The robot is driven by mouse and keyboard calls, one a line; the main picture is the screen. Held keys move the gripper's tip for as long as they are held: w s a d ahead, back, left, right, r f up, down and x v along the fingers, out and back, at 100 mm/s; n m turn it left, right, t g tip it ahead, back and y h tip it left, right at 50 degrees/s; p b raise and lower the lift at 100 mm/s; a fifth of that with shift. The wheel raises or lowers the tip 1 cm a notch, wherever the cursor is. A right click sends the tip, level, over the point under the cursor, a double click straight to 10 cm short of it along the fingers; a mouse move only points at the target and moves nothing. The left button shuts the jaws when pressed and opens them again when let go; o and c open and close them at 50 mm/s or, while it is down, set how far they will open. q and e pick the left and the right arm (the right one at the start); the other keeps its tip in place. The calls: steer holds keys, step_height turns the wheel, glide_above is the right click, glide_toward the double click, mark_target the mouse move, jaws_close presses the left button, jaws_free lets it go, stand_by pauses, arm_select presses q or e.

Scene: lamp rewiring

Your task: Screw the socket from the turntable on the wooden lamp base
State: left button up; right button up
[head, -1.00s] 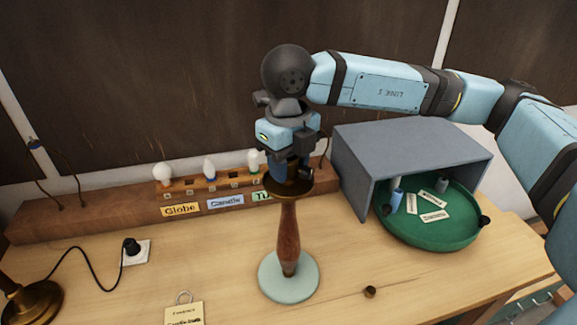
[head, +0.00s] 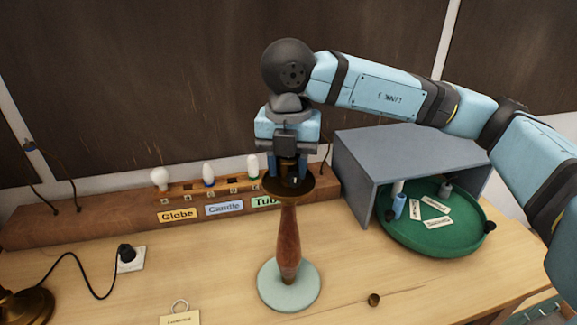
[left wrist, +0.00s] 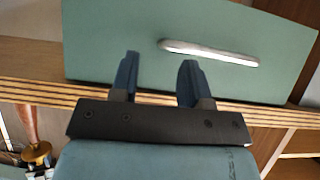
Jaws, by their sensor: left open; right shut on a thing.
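The wooden lamp base (head: 288,240) stands upright on a pale round foot in the middle of the table, with a dark brass cup on top. My right gripper (head: 288,178) points straight down over the cup. It is shut on a dark brass socket (head: 288,168), mostly hidden by the fingers, at the top of the lamp base; I cannot tell how its thread sits. The green turntable (head: 440,246) is at the right, partly under a grey cover. My left gripper (left wrist: 158,80) is open and empty in the left wrist view, in front of a green drawer front.
The grey cover (head: 400,140) stands right of the lamp base. A rack with several bulbs (head: 208,174) runs along the back. A small brass piece (head: 374,300) lies at the front right. A plug and outlet (head: 128,254) are at the left. A drawer handle (left wrist: 208,52) shows beyond my left fingers.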

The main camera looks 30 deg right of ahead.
steer(key=shift+m, duration=0.6)
steer(key=shift+f+m, duration=0.1)
steer(key=shift+m, duration=0.5)
steer(key=shift+m+b, duration=0.35)
steer(key=shift+m, duration=0.45)
steer(key=o, duration=0.9)
steer(key=shift+o, duration=0.2)
step_height(320, 180, up, 14)
